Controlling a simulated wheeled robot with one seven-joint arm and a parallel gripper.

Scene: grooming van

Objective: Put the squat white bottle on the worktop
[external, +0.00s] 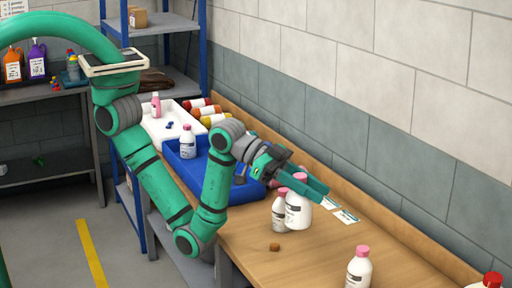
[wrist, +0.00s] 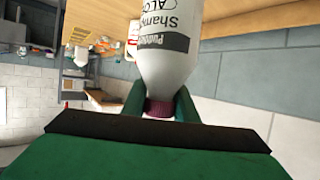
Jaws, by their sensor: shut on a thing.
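The squat white bottle (external: 298,212) has a pink cap and stands upright over the wooden worktop (external: 322,262). My gripper (external: 304,184) reaches it from the left and is shut on its cap end. In the wrist view, the fingers (wrist: 161,105) close around the dark pink cap, and the white bottle body (wrist: 167,62) shows a printed label. Its base is out of the wrist view. I cannot tell whether the base touches the worktop. A smaller white bottle (external: 279,214) with a pink cap stands just left of it and partly overlaps it.
Another pink-capped bottle (external: 358,270) stands at the front, and a red-capped one (external: 490,281) at the right corner. A small brown piece (external: 274,247) lies on the worktop. A blue tray (external: 187,171) with a white bottle (external: 188,142) and a white tray (external: 157,129) are farther back.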

